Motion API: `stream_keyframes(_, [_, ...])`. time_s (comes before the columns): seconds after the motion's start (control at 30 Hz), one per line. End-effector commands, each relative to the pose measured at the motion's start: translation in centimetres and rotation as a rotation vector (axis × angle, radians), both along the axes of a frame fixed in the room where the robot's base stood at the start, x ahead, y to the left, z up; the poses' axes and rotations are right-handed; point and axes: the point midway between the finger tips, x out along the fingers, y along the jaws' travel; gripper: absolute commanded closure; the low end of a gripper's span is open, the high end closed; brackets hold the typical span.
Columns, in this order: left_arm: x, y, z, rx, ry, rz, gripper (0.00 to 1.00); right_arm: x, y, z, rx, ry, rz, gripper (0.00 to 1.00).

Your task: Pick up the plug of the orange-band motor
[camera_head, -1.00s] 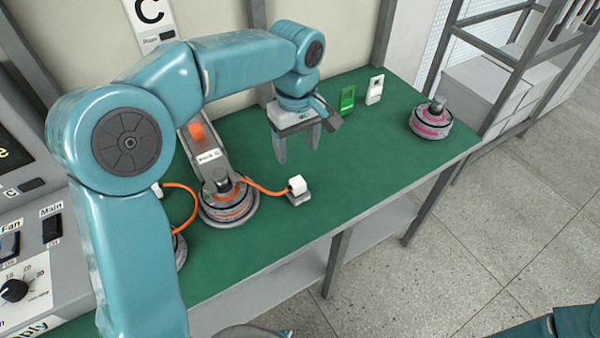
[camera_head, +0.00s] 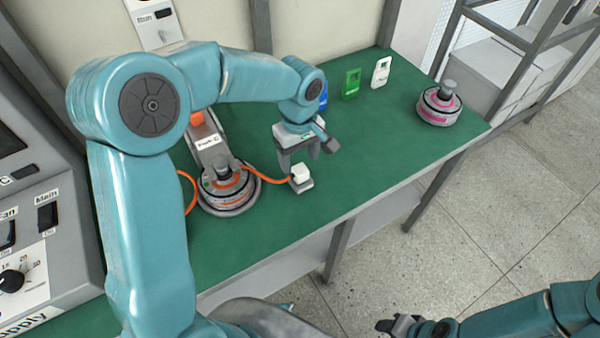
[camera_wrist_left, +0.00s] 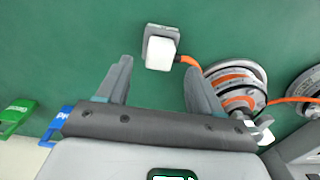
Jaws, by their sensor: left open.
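The orange-band motor (camera_head: 228,190) sits on the green bench top, with an orange cable running right to its white plug (camera_head: 301,173) on a small grey base. In the left wrist view the plug (camera_wrist_left: 160,53) lies just beyond the fingertips, roughly between their lines, and the motor (camera_wrist_left: 235,80) is to its right. My left gripper (camera_head: 299,165) is open and empty, close behind the plug in the head view; its fingers also show in the left wrist view (camera_wrist_left: 155,75). My right gripper (camera_head: 400,325) is at the bottom edge, away from the bench; its jaw state is unclear.
A pink-band motor (camera_head: 439,105) stands at the bench's right end. The power supply panel (camera_head: 35,230) is at left. The bench right of the plug is clear.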

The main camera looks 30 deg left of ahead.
Motion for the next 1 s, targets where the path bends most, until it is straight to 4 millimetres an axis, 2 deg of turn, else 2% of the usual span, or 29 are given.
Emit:
stream_keyframes(0.3, [-0.1,-0.3,-4.5,0.001,0.003,-0.001,0.34,0.0,0.0,0.4,0.0,0.0,0.0,0.57])
stream_keyframes(0.6, [0.0,-0.3,-5.1,0.0,0.0,0.0,0.34,0.0,0.0,0.4,0.0,0.0,0.0,0.57])
stream_keyframes(0.8, [0.0,-0.2,-5.1,0.0,0.0,0.0,0.96,0.0,0.0,0.4,0.0,0.0,0.0,0.57])
stream_keyframes(1.0, [0.0,-0.2,-5.0,0.001,-0.001,0.0,0.96,0.0,0.0,0.4,0.0,0.0,0.0,0.57])
